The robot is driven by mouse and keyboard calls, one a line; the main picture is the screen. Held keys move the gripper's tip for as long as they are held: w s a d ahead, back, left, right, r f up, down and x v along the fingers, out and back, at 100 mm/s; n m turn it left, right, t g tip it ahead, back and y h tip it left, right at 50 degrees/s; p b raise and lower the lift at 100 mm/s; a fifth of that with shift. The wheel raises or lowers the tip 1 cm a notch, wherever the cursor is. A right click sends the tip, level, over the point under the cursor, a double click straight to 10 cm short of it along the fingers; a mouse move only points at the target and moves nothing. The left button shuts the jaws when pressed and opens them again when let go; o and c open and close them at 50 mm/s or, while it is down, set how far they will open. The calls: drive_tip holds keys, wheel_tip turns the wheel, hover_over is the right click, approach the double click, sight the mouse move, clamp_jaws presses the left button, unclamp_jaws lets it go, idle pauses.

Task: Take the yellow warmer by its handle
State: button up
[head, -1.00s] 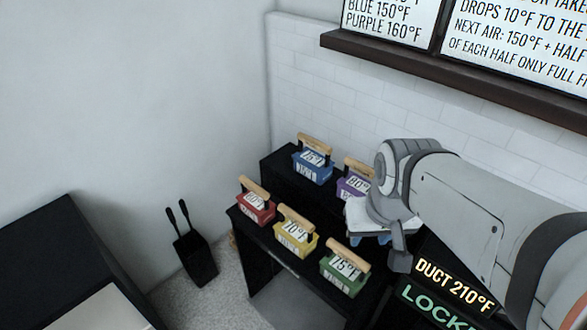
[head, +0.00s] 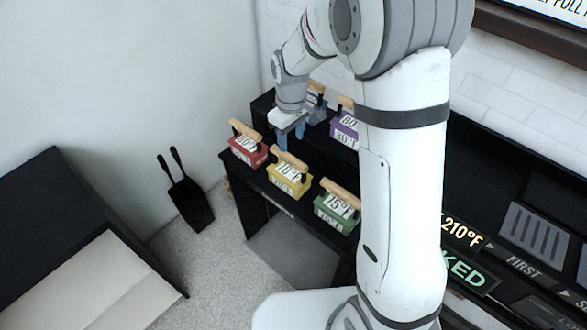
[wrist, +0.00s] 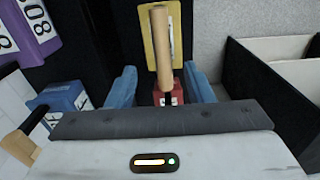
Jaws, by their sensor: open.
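The yellow warmer (head: 289,180) stands on the black shelf's front step, between the red warmer (head: 248,151) and the green warmer (head: 337,207). It has a wooden bar handle (head: 288,159) on top. My gripper (head: 291,138) is open and empty, pointing down just above and behind the yellow warmer's left end. In the wrist view, the yellow warmer (wrist: 151,45) is ahead with its handle (wrist: 161,45) lengthwise. The handle's near end lies between the two blue fingers (wrist: 160,88), apart from both. Part of the red warmer (wrist: 177,93) shows below it.
The purple warmer (head: 343,128) and the partly hidden blue warmer (head: 317,106) stand on the back step. A black holder with two handles (head: 190,203) stands on the floor. A black cabinet (head: 60,220) is at left. My arm covers the right middle.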

sight(289, 155)
drive_tip(key=shift+w+a+f, duration=0.2)
drive_tip(key=shift+f, duration=0.3)
wheel_tip(289, 155, down, 8)
drive_tip(key=shift+a+r+p, duration=0.15)
drive_tip(key=shift+p, duration=0.15)
drive_tip(key=shift+c, duration=0.4)
clamp_jaws()
drive_tip(key=shift+r, duration=0.1)
idle(0.5)
